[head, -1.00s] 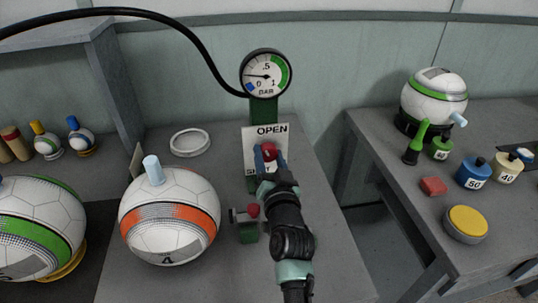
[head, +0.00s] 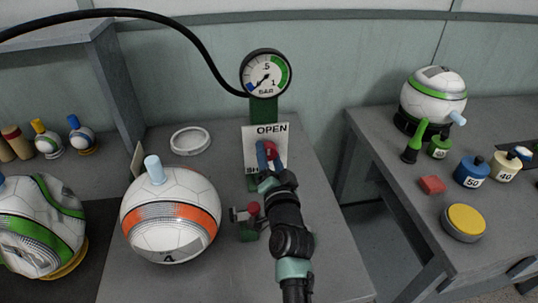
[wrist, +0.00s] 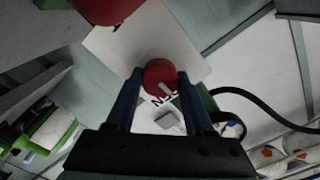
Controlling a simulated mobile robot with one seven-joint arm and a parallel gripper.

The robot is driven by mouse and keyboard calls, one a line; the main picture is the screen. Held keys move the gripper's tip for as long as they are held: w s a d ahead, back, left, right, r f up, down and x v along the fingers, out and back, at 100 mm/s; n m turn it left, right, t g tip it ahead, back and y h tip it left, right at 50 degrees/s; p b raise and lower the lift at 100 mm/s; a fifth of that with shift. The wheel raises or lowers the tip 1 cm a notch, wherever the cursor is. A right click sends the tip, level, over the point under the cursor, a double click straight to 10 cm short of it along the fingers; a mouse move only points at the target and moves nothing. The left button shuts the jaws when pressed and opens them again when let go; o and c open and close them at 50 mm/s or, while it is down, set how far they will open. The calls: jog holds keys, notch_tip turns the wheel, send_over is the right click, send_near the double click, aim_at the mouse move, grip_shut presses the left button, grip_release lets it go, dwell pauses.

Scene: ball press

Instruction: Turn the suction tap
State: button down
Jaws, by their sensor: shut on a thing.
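The suction tap is a red round handle (head: 271,150) in front of a white plate (head: 250,141) that reads OPEN at the top, with a partly covered word starting SH below. My gripper (head: 268,154) has its blue fingers on either side of the handle and is shut on it. The wrist view shows the red handle (wrist: 160,74) between the fingertips. The arm covers part of the plate and tap. The gauge (head: 265,73) above is marked BAR, and its needle points lower left, near 0.
A second red knob (head: 253,208) on a small green-based fitting stands just left of my arm. A white-and-orange ball (head: 171,222) and a wrinkled green-and-white ball (head: 42,225) sit further left. A black hose (head: 205,62) runs to the gauge. The bench right of my arm is clear.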

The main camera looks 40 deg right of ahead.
jog(key=shift+c, duration=1.4)
grip_release()
jog(key=p+v, duration=0.2)
jog(key=v, duration=1.1)
jog(key=shift+p, duration=0.4)
